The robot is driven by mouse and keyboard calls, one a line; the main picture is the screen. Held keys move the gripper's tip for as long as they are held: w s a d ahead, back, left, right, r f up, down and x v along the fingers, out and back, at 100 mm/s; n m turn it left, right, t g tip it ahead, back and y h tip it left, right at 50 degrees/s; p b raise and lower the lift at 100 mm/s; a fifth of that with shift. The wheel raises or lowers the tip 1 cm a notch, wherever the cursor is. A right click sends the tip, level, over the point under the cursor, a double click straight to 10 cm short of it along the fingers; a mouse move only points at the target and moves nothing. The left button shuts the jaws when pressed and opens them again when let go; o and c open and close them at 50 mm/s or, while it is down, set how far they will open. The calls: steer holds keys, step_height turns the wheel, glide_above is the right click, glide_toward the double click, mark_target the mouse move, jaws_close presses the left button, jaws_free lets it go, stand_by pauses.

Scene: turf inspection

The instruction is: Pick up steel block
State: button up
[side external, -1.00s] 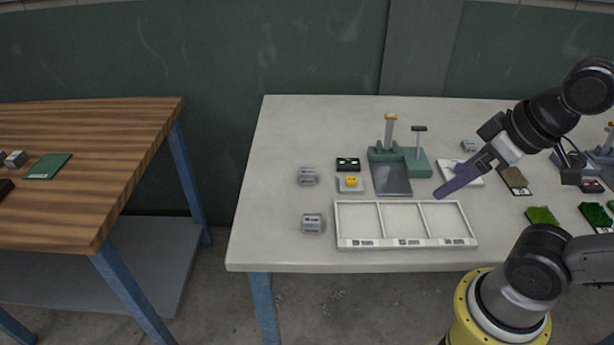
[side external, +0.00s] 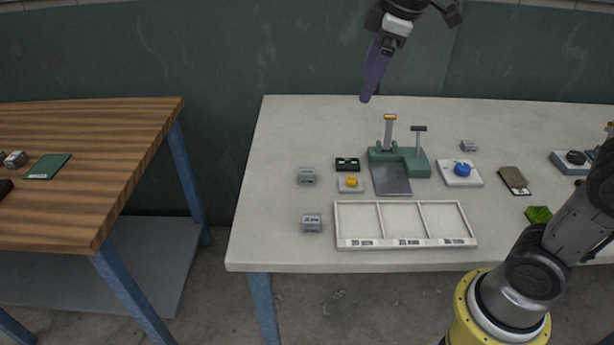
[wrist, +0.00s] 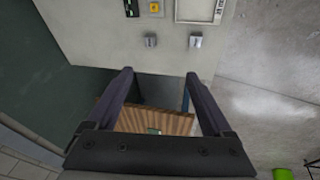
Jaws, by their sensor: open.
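Small grey steel-looking blocks stand on the pale table. In the side view, one block (side external: 307,176) is left of the yellow-button pad, and another (side external: 312,223) is left of the white tray. A third block (side external: 469,146) is at the back right. The first two also show in the wrist view, as the left block (wrist: 151,40) and the right block (wrist: 195,40). My gripper (side external: 366,98) is high above the back of the table. Its purple fingers (wrist: 159,73) are apart and empty, with the two blocks beyond their tips.
A white three-compartment tray (side external: 408,242) lies at the table's front. A green stand (side external: 414,163), yellow-button pad (side external: 351,183), black box (side external: 347,164) and blue-knob pad (side external: 462,170) stand nearby. A wooden table (side external: 110,150) is left, across a gap. The pale table's left end is mostly clear.

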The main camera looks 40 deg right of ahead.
steer(key=w+f+n+g, duration=0.1)
steer(key=w+f, duration=0.2)
steer(key=w, duration=0.2)
steer(key=w+f+g, duration=0.1)
steer(key=w+f, duration=0.2)
steer(key=w, duration=0.2)
steer(key=g, duration=0.1)
glide_above(307, 172)
step_height(307, 172, down, 10)
steer(key=shift+g, duration=0.4)
steer(key=f, duration=0.9)
steer(key=shift+w+d+f, duration=0.15)
steer(key=shift+d+f, duration=0.15)
steer(key=shift+f, duration=0.05)
steer(key=shift+a+f, duration=0.15)
steer(key=shift+f, duration=1.3)
steer(key=shift+a+f, duration=0.15)
steer(key=shift+f, duration=1.25)
steer(key=shift+c, duration=0.3)
steer(key=shift+r, duration=0.15)
jaws_close()
